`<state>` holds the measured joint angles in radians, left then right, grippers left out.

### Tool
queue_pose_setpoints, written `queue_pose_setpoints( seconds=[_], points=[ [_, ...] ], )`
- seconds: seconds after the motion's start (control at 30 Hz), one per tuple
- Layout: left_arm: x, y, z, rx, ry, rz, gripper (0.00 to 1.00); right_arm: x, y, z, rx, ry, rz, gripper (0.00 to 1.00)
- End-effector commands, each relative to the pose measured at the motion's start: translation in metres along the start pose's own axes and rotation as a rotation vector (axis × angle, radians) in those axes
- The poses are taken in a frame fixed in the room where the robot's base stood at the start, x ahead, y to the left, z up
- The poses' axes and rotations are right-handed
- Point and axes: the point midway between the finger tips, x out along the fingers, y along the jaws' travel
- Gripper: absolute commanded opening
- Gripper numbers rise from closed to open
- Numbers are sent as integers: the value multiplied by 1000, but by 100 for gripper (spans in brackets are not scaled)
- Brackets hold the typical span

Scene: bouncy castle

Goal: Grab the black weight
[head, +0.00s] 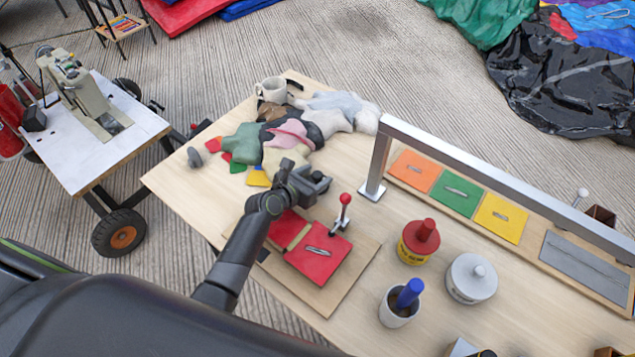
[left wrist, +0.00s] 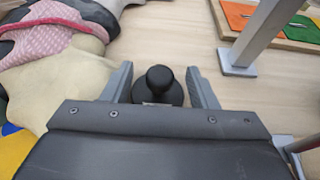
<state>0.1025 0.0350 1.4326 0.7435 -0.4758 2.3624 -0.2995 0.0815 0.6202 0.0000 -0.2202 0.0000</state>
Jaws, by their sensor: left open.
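The black weight (left wrist: 160,80) shows in the left wrist view as a round knob on a wider dark base. It stands upright on the wooden table, between the two grey fingers of my left gripper (left wrist: 161,86). The fingers are apart, with a gap on each side of the knob. In the head view my left gripper (head: 314,180) is over the table beside the cloth pile, and I cannot make out the weight clearly behind it. My right gripper is not in view.
A pile of cloth pieces (head: 290,136) lies left of the weight. A metal frame (head: 480,175) stands to the right. A red-knobbed clamp (head: 343,212) and red pad (head: 318,262) are in front. A red-topped pot (head: 418,245) and grey canister (head: 471,279) stand further right.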

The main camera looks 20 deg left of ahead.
Motion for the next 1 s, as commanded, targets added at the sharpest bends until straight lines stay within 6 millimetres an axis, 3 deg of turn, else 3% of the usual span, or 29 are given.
queue_pose_setpoints(
  seconds=[0.2,0.6,0.87,1.0],
  points=[
    [0,0,0,0,0,0,52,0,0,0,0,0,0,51],
    [0,0,0,0,0,0,0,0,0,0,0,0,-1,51],
    [0,0,2,0,-3,1,0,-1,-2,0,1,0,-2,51],
    [-5,0,14,3,-5,1,0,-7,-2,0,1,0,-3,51]
  ],
)
